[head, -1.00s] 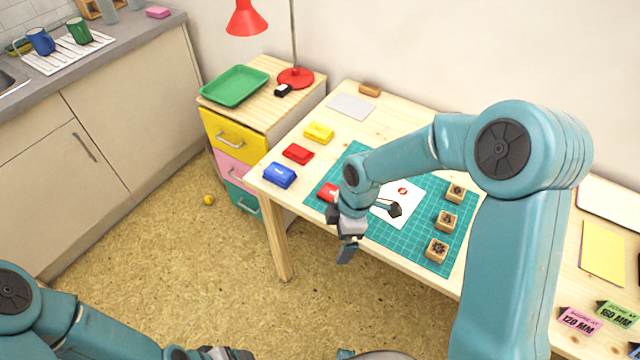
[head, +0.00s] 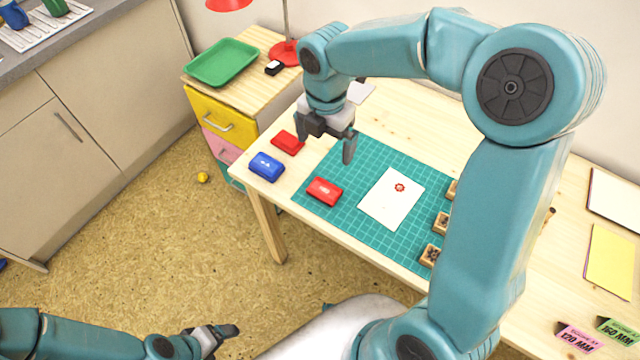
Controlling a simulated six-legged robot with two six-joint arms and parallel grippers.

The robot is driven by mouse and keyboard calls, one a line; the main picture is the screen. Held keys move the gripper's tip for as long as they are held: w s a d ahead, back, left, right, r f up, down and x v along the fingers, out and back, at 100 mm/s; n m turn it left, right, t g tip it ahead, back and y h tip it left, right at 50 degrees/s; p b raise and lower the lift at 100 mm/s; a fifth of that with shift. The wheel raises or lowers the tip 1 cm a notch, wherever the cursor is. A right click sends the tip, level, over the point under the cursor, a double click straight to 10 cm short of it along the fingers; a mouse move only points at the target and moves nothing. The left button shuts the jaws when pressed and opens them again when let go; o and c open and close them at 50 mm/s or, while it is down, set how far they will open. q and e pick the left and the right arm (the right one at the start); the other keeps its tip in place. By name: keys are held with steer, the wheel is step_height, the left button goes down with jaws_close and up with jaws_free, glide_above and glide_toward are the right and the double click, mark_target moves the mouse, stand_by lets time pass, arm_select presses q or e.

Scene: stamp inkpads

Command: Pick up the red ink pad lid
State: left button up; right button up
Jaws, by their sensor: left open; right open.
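A red ink pad lid with white lettering (head: 325,190) lies on the left part of the green cutting mat (head: 345,226), apart from both grippers. A plain red ink pad (head: 288,142) sits on the bare wood behind it, beside the blue ink pad (head: 266,166). My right gripper (head: 328,146) is open and empty, pointing down, above the table behind the lid and to the right of the red pad. My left gripper (head: 228,334) is open and low at the bottom of the view, away from the table.
A white sheet with a red stamp print (head: 392,199) lies right of the lid. Several wooden stamps (head: 431,255) stand along the mat's right side, partly covered by my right arm. A green tray (head: 222,62) tops the drawer unit. The mat's front left is clear.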

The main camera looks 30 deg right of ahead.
mark_target(325, 190)
steer(key=f, duration=1)
steer(key=f+b, duration=0.1)
steer(key=f, duration=0.4)
steer(key=shift+s+a+f, duration=0.15)
steer(key=shift+s+f, duration=0.15)
steer(key=c, duration=0.9)
